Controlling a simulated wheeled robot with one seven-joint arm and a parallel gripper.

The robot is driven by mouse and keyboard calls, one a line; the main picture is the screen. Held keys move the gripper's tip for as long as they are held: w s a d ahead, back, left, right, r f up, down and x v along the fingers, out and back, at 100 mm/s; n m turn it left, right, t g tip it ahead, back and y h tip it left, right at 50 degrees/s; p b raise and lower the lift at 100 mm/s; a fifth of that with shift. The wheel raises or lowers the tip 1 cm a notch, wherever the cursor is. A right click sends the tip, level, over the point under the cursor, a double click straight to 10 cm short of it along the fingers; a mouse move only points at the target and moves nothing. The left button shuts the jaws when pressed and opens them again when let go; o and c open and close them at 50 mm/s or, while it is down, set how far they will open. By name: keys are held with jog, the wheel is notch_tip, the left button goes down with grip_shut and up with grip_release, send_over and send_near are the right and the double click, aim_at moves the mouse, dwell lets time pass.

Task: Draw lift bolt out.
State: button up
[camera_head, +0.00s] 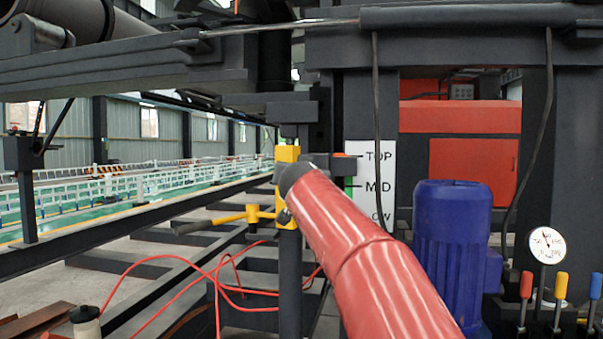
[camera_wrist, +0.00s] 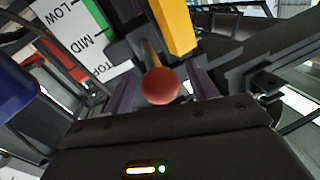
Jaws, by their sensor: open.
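The lift bolt shows in the wrist view as a round red knob (camera_wrist: 160,86) on a thin brass-coloured rod running away from me. The yellow block (camera_wrist: 177,27) stands just beyond it; the block also shows in the head view (camera_head: 287,153) on a dark upright post. My gripper (camera_wrist: 163,80) is open, with one dark finger on each side of the knob. A gap shows between the knob and each finger. In the head view my red arm hides the knob and most of the gripper. The TOP/MID/LOW scale plate (camera_head: 373,165) is right of the block.
A blue motor (camera_head: 452,250), a pressure gauge (camera_head: 547,245) and several levers stand at the right. Dark beams cross overhead.

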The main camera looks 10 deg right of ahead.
grip_shut()
jog(key=s+b, duration=0.1)
jog(key=s+a+b, duration=0.1)
jog(key=s, duration=0.1)
jog(key=s+a+b, duration=0.1)
jog(key=shift+s+b, duration=0.2)
jog(key=shift+b, duration=0.1)
grip_release()
jog(key=shift+s, duration=0.1)
jog(key=shift+s, duration=0.1)
jog(key=s+a+b, duration=0.1)
jog(key=s+b, duration=0.1)
jog(key=s, duration=0.5)
jog(key=shift+s+a, duration=0.25)
